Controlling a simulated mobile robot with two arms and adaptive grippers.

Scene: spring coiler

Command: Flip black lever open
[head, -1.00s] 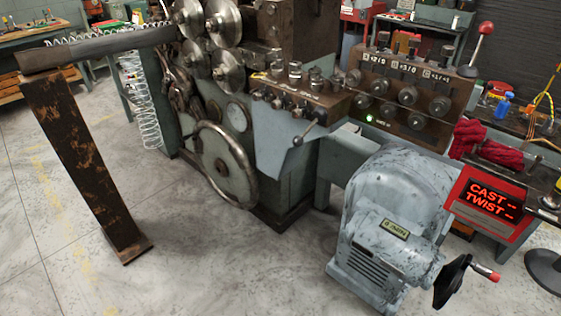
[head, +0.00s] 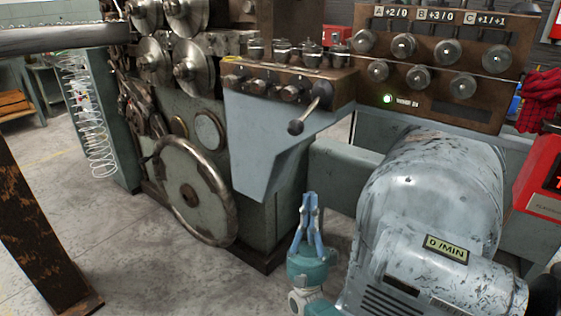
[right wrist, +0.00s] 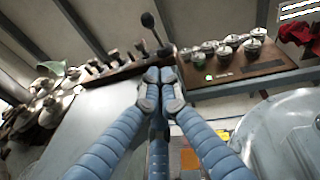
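The black lever (head: 308,113) sticks out of the right end of the brown control box on the coiler, slanting down and left to a round black knob. In the right wrist view the lever (right wrist: 155,32) stands above and beyond the fingertips, its knob at the top. My right gripper (head: 309,197) points up below the lever, with a clear gap to it. Its blue fingers meet at the tips (right wrist: 160,77), and nothing shows between them. My left gripper is not in view.
The grey motor housing (head: 430,200) stands close to the right of my right gripper. The coiler's handwheel (head: 195,190) is at the left. A panel of round knobs (head: 430,65) is behind. A rusty post (head: 35,235) stands at far left; floor between is free.

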